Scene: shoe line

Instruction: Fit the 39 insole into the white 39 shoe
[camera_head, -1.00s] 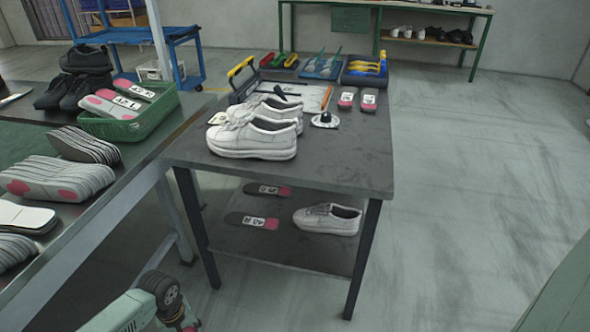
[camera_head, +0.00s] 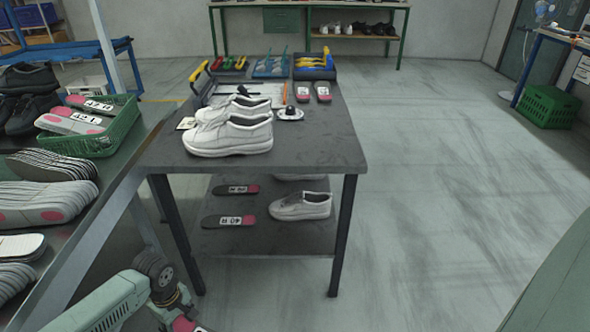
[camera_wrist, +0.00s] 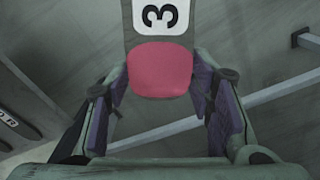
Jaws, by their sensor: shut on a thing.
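My gripper (camera_wrist: 160,88) is shut on a dark insole (camera_wrist: 163,70) with a pink heel and a white label. The label shows a "3"; the rest is cut off by the frame edge. Two white shoes stand side by side on the tabletop, a near one (camera_head: 228,137) and a partly hidden far one (camera_head: 236,104). Another white shoe (camera_head: 300,207) is on the lower shelf. I cannot read any shoe size.
Two insoles (camera_head: 305,91) lie at the tabletop's back right. More insoles, one marked 40 R (camera_head: 228,221), lie on the lower shelf. A bench at left holds stacked insoles (camera_head: 45,200) and a green basket (camera_head: 105,143).

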